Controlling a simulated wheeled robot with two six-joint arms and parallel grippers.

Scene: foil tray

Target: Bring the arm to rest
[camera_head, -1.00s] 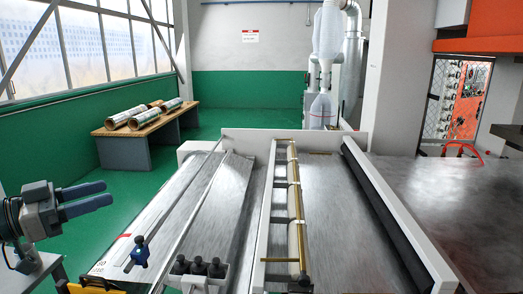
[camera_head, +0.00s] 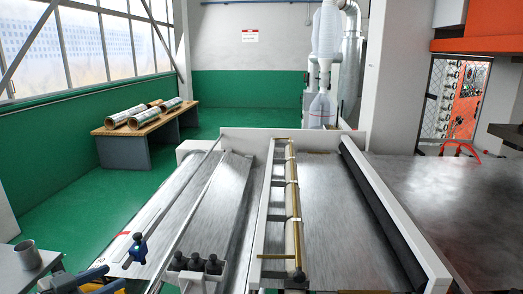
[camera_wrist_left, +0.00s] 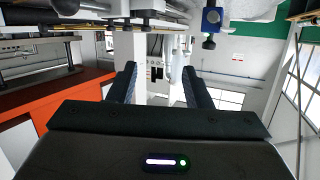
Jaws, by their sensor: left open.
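The wrist view looks upside down, with wall, column and windows beyond the fingers. Most of the left arm is outside the head view. My right gripper is not in view.
A grey metal mug (camera_head: 25,253) stands on a small grey table (camera_head: 38,268) at the lower left, near my left gripper. A long flatbed machine (camera_head: 215,205) with rails and rollers fills the middle. Foil rolls (camera_head: 143,118) lie on a bench behind; green floor lies between.

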